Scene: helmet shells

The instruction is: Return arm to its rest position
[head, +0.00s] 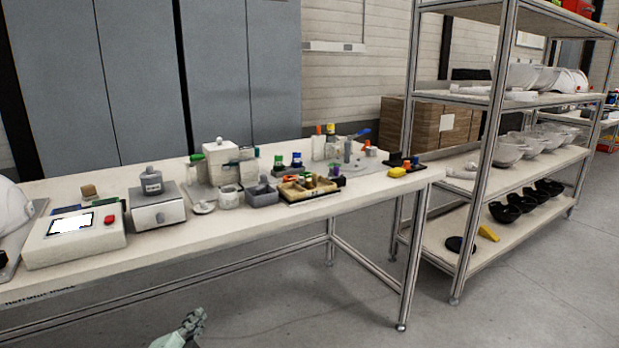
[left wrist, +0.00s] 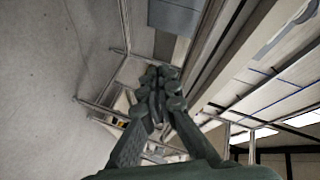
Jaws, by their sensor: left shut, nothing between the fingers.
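My left gripper (head: 194,322) shows at the bottom of the head view, below and in front of the table's front edge, over the grey floor. It is apart from the table. In the left wrist view my left gripper (left wrist: 158,90) has its fingers together, with nothing between them. My right gripper is in neither view.
A long white table (head: 262,236) holds a control box (head: 75,238), a scale (head: 158,211), a wooden tray (head: 308,190) and several small bottles. A shelf rack (head: 484,180) with helmet shells stands at the right. The floor (head: 330,310) in front of the table is clear.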

